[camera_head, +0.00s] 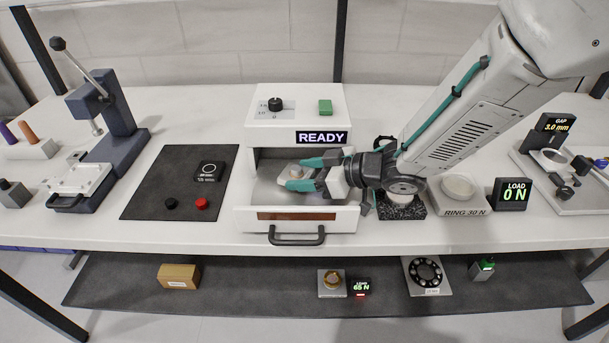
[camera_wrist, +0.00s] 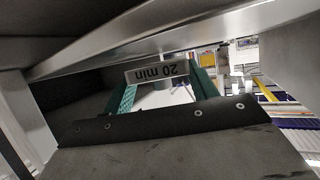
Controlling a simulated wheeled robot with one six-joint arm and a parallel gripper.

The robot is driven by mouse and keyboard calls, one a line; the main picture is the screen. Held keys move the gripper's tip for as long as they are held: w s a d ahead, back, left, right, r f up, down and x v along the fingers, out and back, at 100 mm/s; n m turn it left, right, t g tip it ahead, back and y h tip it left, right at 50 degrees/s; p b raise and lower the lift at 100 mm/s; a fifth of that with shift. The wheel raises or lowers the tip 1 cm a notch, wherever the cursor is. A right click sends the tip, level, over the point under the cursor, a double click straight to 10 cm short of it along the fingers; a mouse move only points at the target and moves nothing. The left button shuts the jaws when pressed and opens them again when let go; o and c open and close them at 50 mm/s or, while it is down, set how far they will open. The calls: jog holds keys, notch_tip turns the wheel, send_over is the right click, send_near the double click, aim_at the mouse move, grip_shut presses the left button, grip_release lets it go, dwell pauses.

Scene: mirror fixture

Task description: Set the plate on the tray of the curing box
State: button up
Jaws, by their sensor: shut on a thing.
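The curing box (camera_head: 294,110) is white, with a READY display, a black dial and a green button. Its tray (camera_head: 258,197) is drawn out at the front, with a dark handle below. My gripper (camera_head: 297,173) reaches in from the right, low over the tray in front of the box's opening. Its teal fingers are shut on a small pale plate, mostly hidden by them in the head view. In the wrist view, the plate (camera_wrist: 157,74) shows an upside-down "20 min" marking between the fingers. I cannot tell whether it touches the tray floor.
A dark mat (camera_head: 150,190) with red and black knobs lies left of the box. A lever press (camera_head: 105,125) stands farther left. Right of the tray are a dark pad (camera_head: 408,211), a RING 30 N fixture (camera_head: 460,208) and a load display (camera_head: 513,193). A shelf (camera_head: 240,290) runs below.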

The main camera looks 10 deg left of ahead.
jog(key=shift+f, duration=0.3)
jog(key=shift+f, duration=0.15)
jog(key=o, duration=1.1)
jog(key=shift+r, duration=0.2)
jog(key=v, duration=1.2)
jog(key=shift+f, duration=0.15)
jog(key=shift+d, duration=0.1)
